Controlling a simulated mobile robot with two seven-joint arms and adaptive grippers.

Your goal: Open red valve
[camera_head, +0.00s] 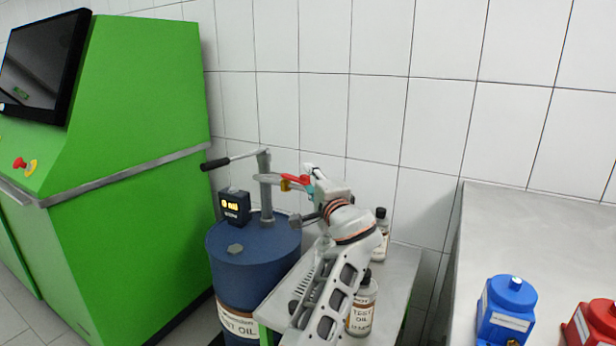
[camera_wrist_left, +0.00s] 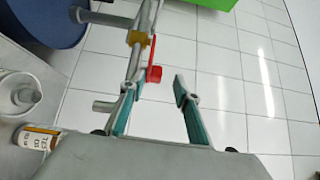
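The red valve (camera_head: 290,180) is a small red handle on a yellow fitting, on the outlet pipe of the hand pump (camera_head: 264,190). In the left wrist view the red handle (camera_wrist_left: 153,72) hangs beside the pipe, just beyond the fingertips and nearer the left-hand finger. My left gripper (camera_head: 312,180) is at the pipe's outlet end, close to the valve. In the left wrist view its two teal-padded fingers (camera_wrist_left: 157,86) are spread, with nothing between the pads. Whether a finger touches the handle or pipe cannot be told. My right gripper is not in view.
The pump stands on a blue drum (camera_head: 240,262) with a lit display box (camera_head: 234,206). A metal side table (camera_head: 398,268) holds oil bottles (camera_head: 361,305). A green console (camera_head: 130,200) is left; a bench (camera_head: 540,240) with blue and red containers is right. A tiled wall is behind.

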